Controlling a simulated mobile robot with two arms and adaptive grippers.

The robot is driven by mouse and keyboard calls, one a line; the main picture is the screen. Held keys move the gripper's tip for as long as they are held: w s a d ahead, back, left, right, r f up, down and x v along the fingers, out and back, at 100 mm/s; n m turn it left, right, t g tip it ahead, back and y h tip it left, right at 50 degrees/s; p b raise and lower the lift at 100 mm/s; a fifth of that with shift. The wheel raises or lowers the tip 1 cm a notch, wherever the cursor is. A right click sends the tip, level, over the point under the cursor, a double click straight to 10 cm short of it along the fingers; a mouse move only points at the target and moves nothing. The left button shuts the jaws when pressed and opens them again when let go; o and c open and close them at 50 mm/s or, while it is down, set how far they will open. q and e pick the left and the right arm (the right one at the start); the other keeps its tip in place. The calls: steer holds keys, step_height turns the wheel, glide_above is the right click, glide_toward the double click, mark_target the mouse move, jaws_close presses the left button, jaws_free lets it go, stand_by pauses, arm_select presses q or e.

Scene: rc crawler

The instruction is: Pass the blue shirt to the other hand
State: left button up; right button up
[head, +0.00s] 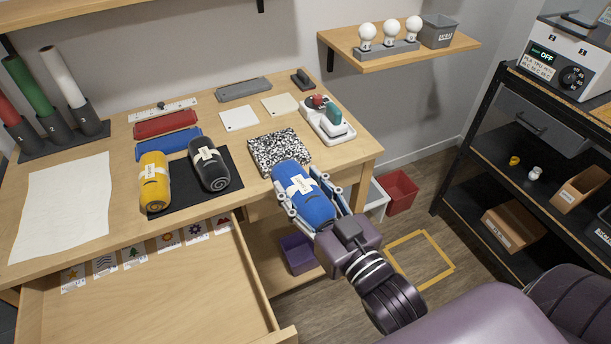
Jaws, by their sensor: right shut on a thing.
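The blue shirt (304,200) is a rolled blue bundle with a pale paper band around it. My right gripper (309,194) is shut on it, with one finger along each side. The bundle is at the front right edge of the desk, just in front of a black-and-white speckled block. I cannot tell whether it touches the desk. My left gripper is not in the head view.
A yellow roll (154,181) and a black roll (209,166) lie at a black mat (190,197) on the desk (121,214). The speckled block (278,151) is behind the blue bundle. An open drawer (150,295) juts out at front left. A black shelf rack (497,165) stands at right.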

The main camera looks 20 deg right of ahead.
steer(key=a+r+n+g+y, duration=0.2)
steer(key=a+n+g+y, duration=0.7)
steer(key=a+n+y, duration=0.2)
steer(key=shift+a+g+y, duration=0.3)
steer(key=shift+a+y, duration=1.1)
steer(key=shift+a, duration=0.55)
